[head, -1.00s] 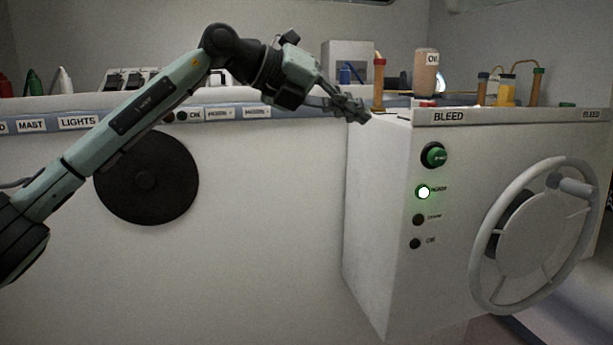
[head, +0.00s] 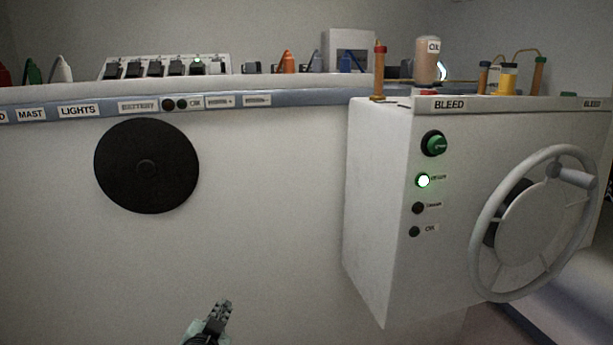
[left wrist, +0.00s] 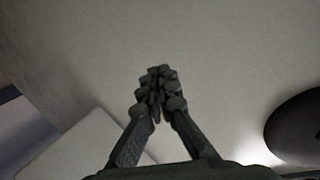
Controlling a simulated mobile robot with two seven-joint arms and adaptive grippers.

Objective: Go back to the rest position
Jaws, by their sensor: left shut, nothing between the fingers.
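My left gripper (head: 222,312) shows at the bottom of the head view, low in front of the white console front. It is shut and empty, with its fingertips together. In the left wrist view the closed fingers (left wrist: 160,88) point at a plain pale surface and touch nothing that I can see. Most of my left arm is out of the head view. My right gripper is not in view.
A black disc (head: 147,166) is on the console front. Switches (head: 165,66) and small bottles stand on top. The space before the front is clear.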

